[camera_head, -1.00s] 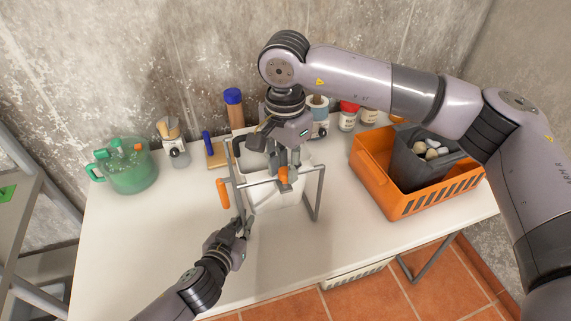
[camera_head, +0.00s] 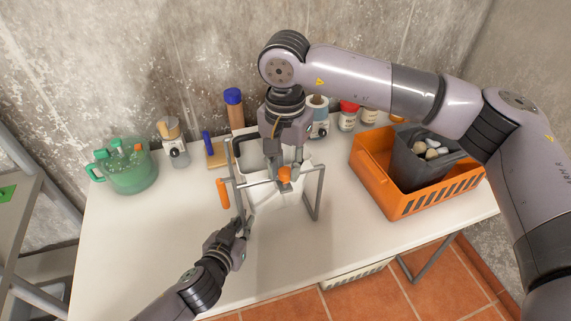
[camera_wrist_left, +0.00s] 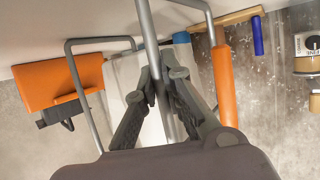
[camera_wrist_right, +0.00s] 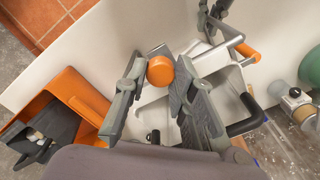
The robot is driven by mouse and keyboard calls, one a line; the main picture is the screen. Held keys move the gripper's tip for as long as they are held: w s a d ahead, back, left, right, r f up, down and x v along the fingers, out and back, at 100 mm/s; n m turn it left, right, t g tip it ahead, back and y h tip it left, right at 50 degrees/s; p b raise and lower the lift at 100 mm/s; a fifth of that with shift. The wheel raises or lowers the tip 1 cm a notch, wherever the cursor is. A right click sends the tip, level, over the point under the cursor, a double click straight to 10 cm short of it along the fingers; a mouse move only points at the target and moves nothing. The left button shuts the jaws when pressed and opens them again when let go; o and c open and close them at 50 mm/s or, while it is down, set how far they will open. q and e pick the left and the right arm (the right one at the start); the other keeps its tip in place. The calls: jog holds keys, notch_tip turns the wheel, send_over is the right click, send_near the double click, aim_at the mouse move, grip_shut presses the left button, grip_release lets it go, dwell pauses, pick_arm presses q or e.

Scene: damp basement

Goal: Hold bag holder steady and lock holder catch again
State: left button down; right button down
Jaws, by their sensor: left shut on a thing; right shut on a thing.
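The bag holder is a grey metal frame (camera_head: 319,195) standing on the table, with an orange side grip (camera_head: 223,193) on its left. A white bag or liner (camera_head: 270,200) hangs inside it. An orange knob (camera_head: 285,174), apparently the catch, sits on the top bar and also shows in the right wrist view (camera_wrist_right: 160,71). My right gripper (camera_head: 284,167) comes from above and is shut on the knob, one finger on each side. My left gripper (camera_head: 243,226) is shut on a grey post of the frame, seen between its fingers in the left wrist view (camera_wrist_left: 154,45).
An orange crate (camera_head: 398,205) with a dark bin (camera_head: 420,165) stands at the right. A green tub (camera_head: 128,174) is at the left. A blue-capped bottle (camera_head: 234,108) and several jars line the wall. The table's front is clear.

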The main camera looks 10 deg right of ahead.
aim_at(285, 171)
jog(key=c, duration=1.3)
grip_release()
jog(key=shift+r, duration=0.1)
notch_tip(285, 171, up, 12)
jog(key=shift+f, duration=0.1)
pick_arm(q)
jog(key=c, duration=1.6)
grip_release()
jog(key=shift+c, duration=0.2)
